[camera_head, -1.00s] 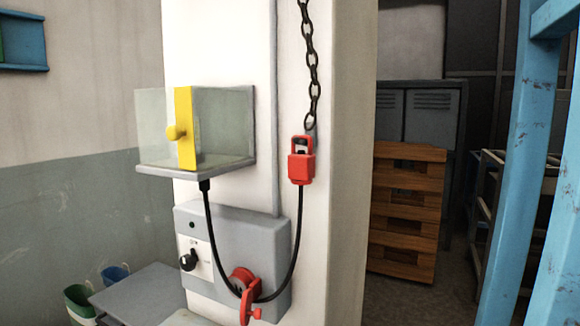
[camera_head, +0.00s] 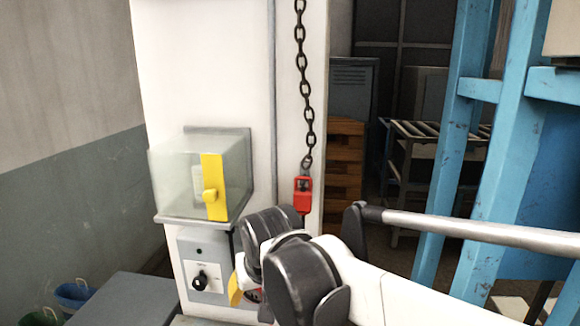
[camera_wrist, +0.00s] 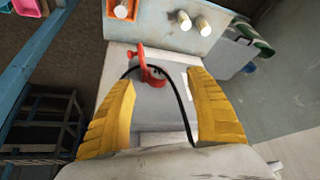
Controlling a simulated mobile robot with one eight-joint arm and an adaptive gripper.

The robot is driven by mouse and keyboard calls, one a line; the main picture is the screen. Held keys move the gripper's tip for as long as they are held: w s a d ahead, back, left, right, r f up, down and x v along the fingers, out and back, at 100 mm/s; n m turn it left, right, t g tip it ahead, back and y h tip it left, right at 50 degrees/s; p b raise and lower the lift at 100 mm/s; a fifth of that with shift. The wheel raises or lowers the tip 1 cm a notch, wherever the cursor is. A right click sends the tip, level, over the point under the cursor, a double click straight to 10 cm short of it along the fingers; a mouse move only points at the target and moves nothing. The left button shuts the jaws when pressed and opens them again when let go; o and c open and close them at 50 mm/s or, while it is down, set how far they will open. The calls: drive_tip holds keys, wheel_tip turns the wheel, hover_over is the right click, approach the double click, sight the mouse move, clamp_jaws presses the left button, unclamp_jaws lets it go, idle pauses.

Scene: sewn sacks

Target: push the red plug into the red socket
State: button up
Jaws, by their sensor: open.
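The red plug (camera_head: 303,193) hangs at the lower end of a dark chain on the white pillar in the head view, with black cable below it. The red socket is mostly hidden behind my arm there, on the grey box (camera_head: 204,252). The wrist view shows the red socket fitting (camera_wrist: 150,70) on a grey face, with a black cable (camera_wrist: 182,108) looping around it. My gripper (camera_wrist: 160,82) is open, its yellow fingers spread on either side of the fitting, with nothing held. One yellow finger (camera_head: 235,287) also shows in the head view.
A clear case (camera_head: 180,175) with a yellow edge and knob sits above the grey box, which carries a black rotary switch (camera_head: 199,282). A blue frame (camera_head: 490,150) stands right, with a rack behind. Bins (camera_head: 70,293) stand low left.

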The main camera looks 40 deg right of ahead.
drive_tip(key=w+d+r+m+g+h+p, duration=0.1)
drive_tip(key=d+r+m+p, duration=0.1)
drive_tip(key=d+r+p, duration=0.35)
drive_tip(key=w+d+r+m+p, duration=0.1)
drive_tip(key=w+d+r+p, duration=0.15)
drive_tip(key=r+p, duration=0.6)
drive_tip(key=m+g+p, duration=0.1)
drive_tip(key=m+p, duration=0.1)
drive_tip(key=p, duration=0.6)
approach(302, 181)
drive_tip(key=x, duration=0.4)
drive_tip(key=shift+w+f, duration=0.2)
drive_tip(key=shift+f, duration=0.1)
drive_tip(key=shift+g, duration=0.3)
drive_tip(key=shift+d, duration=0.1)
drive_tip(key=shift+f+h, duration=0.1)
drive_tip(key=shift+h, duration=0.2)
drive_tip(key=x, duration=0.5)
drive_tip(key=shift+w+f, duration=0.1)
drive_tip(key=shift+w, duration=0.1)
drive_tip(key=shift+f, duration=0.1)
drive_tip(key=shift+s, duration=0.1)
